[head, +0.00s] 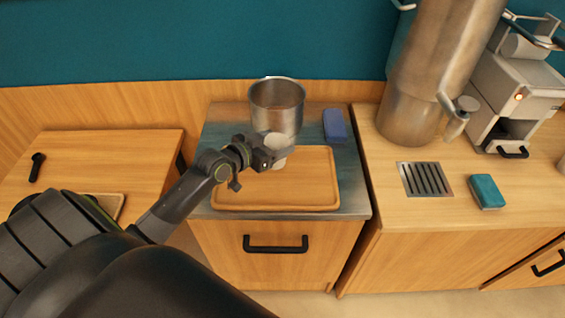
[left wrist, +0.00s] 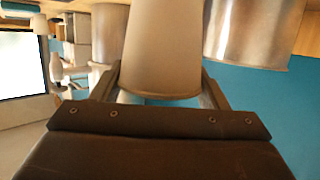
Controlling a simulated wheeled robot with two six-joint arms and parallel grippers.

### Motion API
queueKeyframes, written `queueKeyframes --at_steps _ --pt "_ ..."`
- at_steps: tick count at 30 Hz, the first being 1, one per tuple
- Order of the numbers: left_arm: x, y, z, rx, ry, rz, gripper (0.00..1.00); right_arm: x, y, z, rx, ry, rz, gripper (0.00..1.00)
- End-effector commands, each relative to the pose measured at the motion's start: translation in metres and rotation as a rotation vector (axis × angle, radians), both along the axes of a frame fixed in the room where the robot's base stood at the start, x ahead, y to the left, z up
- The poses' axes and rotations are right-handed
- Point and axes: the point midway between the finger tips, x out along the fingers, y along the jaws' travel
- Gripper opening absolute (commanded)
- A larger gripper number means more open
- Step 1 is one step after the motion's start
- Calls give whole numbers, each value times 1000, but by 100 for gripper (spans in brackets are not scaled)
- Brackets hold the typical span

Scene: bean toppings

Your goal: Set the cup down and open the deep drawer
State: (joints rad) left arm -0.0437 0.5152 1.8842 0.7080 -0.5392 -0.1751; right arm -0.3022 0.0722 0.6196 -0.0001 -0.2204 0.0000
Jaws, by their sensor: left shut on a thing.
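My left gripper (head: 272,157) is shut on a pale cup (head: 278,146), over the back part of the wooden tray on the middle counter. In the left wrist view the cup (left wrist: 163,50) fills the space between the two fingers. I cannot tell whether the cup touches the tray. A drawer (head: 275,268) with a black bar handle (head: 275,244) is in the front of the middle cabinet, and it is shut. My right gripper is not in view.
A steel pot (head: 277,104) stands behind the cup. The wooden tray (head: 300,196) has bare room in front. A blue block (head: 335,125) lies at the back right. The right counter holds a large steel urn (head: 420,95), a coffee machine (head: 515,90), a drain grate (head: 424,179) and a teal sponge (head: 486,191).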

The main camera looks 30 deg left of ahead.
Motion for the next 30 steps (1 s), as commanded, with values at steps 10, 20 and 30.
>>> queueKeyframes --at_steps 10,20,30 --pt "0 -1 -43 -3 2 0 40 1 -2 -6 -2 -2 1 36" --pt "0 0 -57 0 -1 -1 40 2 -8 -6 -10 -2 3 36" --pt "0 0 -59 1 -1 -2 83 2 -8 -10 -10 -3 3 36"
